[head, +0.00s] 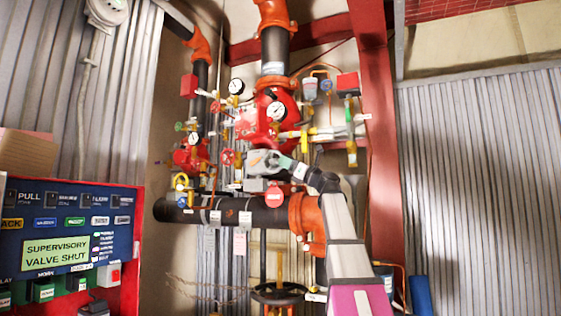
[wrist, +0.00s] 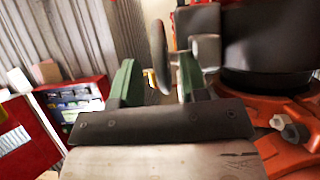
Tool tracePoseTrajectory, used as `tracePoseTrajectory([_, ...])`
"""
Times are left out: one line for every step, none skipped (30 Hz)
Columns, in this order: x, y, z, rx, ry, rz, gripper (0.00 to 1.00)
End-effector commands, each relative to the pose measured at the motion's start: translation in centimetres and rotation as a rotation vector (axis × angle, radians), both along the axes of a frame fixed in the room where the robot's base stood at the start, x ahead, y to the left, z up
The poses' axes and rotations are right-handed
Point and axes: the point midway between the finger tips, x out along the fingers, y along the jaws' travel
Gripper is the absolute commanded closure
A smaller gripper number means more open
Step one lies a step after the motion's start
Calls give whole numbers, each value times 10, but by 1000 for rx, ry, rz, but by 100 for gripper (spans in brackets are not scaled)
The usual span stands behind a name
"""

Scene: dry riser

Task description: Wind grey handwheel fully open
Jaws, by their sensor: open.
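The grey handwheel (wrist: 158,50) shows nearly edge-on in the wrist view, just beyond my gripper and in line with the gap between its fingers. A short pale shaft (wrist: 207,50) joins it on the right to a dark body. My gripper (wrist: 156,82) is open, with one green finger on each side of the gap and nothing gripped. I cannot tell whether the fingertips reach past the rim. In the head view my gripper (head: 283,164) is beside a grey housing (head: 262,162) in the middle of the pipework; the wheel is not clear there.
Red valves, gauges (head: 276,111) and small pipes crowd around my gripper. A red column (head: 380,150) stands right of my arm. A dark handwheel (head: 278,293) is low in front. A control panel (head: 60,252) at left reads "SUPERVISORY VALVE SHUT".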

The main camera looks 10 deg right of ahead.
Motion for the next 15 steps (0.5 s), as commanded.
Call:
tracePoseTrajectory([-6,-7,-6,0,0,-2,60])
tracePoseTrajectory([-9,-10,-8,-1,1,-2,60])
tracePoseTrajectory([-12,-14,-11,-1,0,-1,60])
tracePoseTrajectory([-13,-16,-13,-1,0,-1,60])
tracePoseTrajectory([-15,-19,-14,-1,0,-1,60])
tracePoseTrajectory([-17,-21,-15,0,0,-1,60])
tracePoseTrajectory([-17,-23,-16,0,0,-1,60])
tracePoseTrajectory([-18,-23,-17,0,0,0,60])
tracePoseTrajectory([-18,-24,-17,0,0,0,60])
tracePoseTrajectory([-18,-24,-17,0,0,1,60])
tracePoseTrajectory([-18,-24,-17,0,0,1,60])
tracePoseTrajectory([-18,-24,-17,0,0,1,60])
tracePoseTrajectory([-18,-24,-17,0,0,1,60])
tracePoseTrajectory([-18,-24,-17,0,0,1,60])
tracePoseTrajectory([-18,-24,-17,0,0,1,60])
